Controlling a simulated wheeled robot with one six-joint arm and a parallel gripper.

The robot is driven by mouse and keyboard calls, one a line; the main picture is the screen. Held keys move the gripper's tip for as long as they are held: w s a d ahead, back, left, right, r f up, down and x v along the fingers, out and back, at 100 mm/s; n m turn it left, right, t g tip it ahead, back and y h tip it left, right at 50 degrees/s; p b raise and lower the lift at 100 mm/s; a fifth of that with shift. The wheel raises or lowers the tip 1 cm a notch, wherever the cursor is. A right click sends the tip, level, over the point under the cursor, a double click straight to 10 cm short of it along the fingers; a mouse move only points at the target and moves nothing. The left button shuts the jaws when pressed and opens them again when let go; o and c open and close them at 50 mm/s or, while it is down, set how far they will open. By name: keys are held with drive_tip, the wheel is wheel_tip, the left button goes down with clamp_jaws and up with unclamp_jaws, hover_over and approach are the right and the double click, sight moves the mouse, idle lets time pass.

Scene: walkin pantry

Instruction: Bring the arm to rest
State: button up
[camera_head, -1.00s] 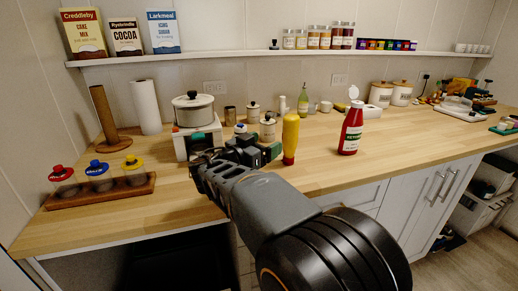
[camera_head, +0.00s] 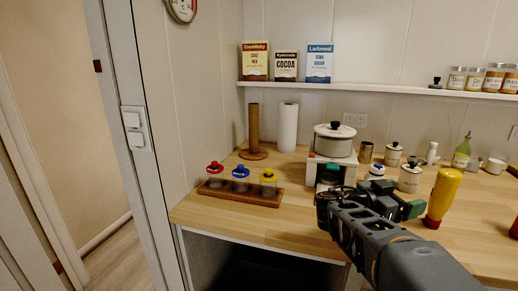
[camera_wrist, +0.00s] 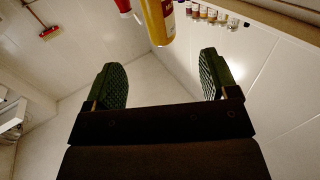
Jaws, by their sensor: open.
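My gripper (camera_head: 372,190) is held out over the wooden counter (camera_head: 300,229) in the head view, in front of the white stand with the pot. In the wrist view my gripper (camera_wrist: 162,75) shows its two green ribbed pads wide apart with nothing between them. A yellow bottle (camera_head: 442,197) stands to the right of the gripper in the head view. It also shows beyond the pads at the top of the wrist view (camera_wrist: 157,20).
A wooden rack (camera_head: 240,191) with red, blue and yellow-topped jars sits at the counter's left end. A pot (camera_head: 334,139) rests on the white stand. A paper roll (camera_head: 288,127) stands behind. A doorway opens at far left. Bare counter lies between rack and gripper.

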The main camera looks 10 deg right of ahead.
drive_tip(key=s+a+n+y+p, duration=0.4)
drive_tip(key=a+n+y+p, duration=0.4)
drive_tip(key=a+p, duration=0.1)
drive_tip(key=s+a+n+t+y+p, duration=0.1)
drive_tip(key=s+a+n+y+p, duration=0.3)
drive_tip(key=a+n+y+p, duration=0.4)
drive_tip(key=a+y+p, duration=0.1)
drive_tip(key=a+p, duration=0.1)
drive_tip(key=a, duration=0.1)
drive_tip(key=shift+s+a+r, duration=0.15)
drive_tip(key=shift+s+r, duration=0.2)
drive_tip(key=shift+r, duration=0.05)
drive_tip(key=shift+a+n+y, duration=0.4)
drive_tip(key=shift+y, duration=0.1)
drive_tip(key=shift+c, duration=0.2)
